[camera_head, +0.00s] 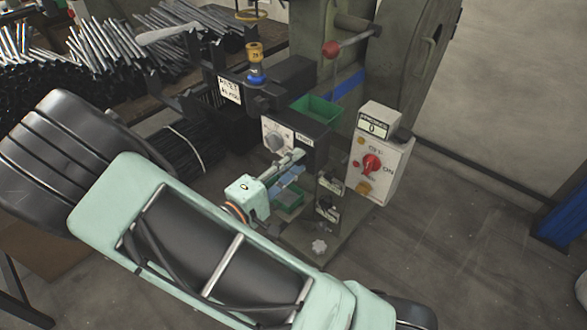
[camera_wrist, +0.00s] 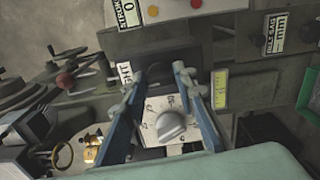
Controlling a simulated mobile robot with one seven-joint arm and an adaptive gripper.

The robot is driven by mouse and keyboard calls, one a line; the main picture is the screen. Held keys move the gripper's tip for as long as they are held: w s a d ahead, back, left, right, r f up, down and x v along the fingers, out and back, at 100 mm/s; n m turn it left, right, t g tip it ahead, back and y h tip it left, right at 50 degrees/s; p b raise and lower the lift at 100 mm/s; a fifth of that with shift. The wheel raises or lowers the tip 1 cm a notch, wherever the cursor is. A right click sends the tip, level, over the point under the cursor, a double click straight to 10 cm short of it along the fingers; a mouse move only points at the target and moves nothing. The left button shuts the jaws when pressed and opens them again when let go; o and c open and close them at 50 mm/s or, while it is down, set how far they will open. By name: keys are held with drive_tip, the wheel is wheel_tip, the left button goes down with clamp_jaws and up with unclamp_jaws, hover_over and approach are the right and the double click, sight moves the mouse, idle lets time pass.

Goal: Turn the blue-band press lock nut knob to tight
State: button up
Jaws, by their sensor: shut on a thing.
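The press (camera_head: 318,112) stands in the middle of the head view, with a blue strip (camera_head: 347,86) on it. My gripper (camera_head: 300,156) reaches its front block, just below a label (camera_head: 304,137) that seems to read TIGHT. The label (camera_wrist: 125,71) is beside the left fingertip.
A grey dial (camera_head: 279,139) on a white plate is close to my fingers; it also shows in the wrist view (camera_wrist: 171,125). A green tray (camera_head: 316,109) is above. A switch box (camera_head: 378,165) with a red knob stands right. Open floor (camera_head: 455,215) lies beyond.

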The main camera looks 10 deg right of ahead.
drive_tip(key=shift+m+b, duration=0.3)
drive_tip(key=shift+m, duration=0.2)
drive_tip(key=o, duration=1.1)
drive_tip(key=v, duration=1.2)
drive_tip(key=shift+w+a, duration=0.1)
